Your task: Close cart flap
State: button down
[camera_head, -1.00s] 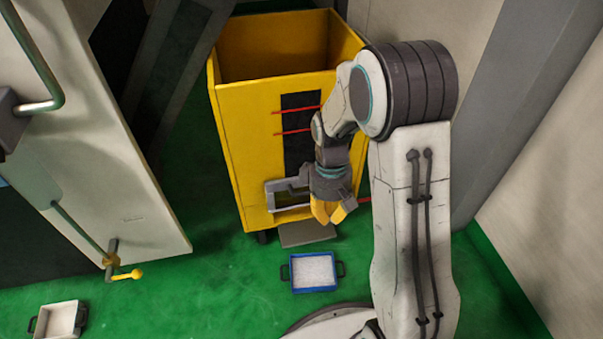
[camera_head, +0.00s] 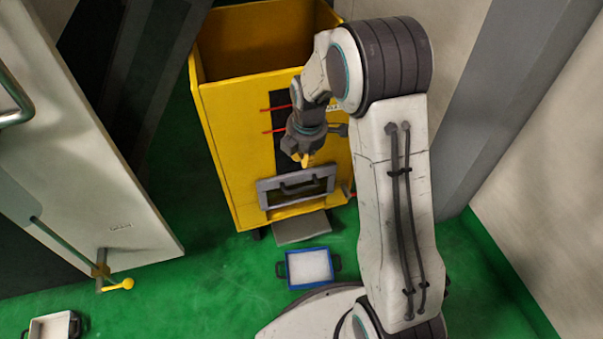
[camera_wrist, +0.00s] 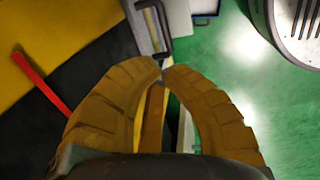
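The yellow cart (camera_head: 232,150) stands against the back wall with its top open. Low on its front is a grey frame-like flap (camera_head: 265,199) with a black handle (camera_head: 297,187); I cannot tell whether it lies flush with the cart. In the wrist view, part of the flap (camera_wrist: 140,30) and its handle (camera_wrist: 164,20) show at the top. My gripper (camera_head: 306,162) is just above the flap's top edge, before the cart's dark front strip. Its yellow fingertips (camera_wrist: 161,68) meet, with nothing visibly held. The fingers hide part of the cart front.
Red rods (camera_head: 279,108) stick out of the cart front. A grey plate (camera_head: 300,229) sits low below the flap. A blue-rimmed tray (camera_head: 309,268) lies on the green floor, with another tray (camera_head: 50,327) at lower left. A white machine door (camera_head: 90,190) stands at left.

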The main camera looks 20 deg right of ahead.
jog(key=b, duration=0.6)
send_over(301, 183)
jog(key=s+a, duration=0.1)
jog(key=s, duration=0.3)
notch_tip(301, 183, down, 13)
jog(key=shift+w+a+f, duration=0.1)
jog(key=shift+f, duration=0.1)
jog(key=shift+w+f, duration=0.1)
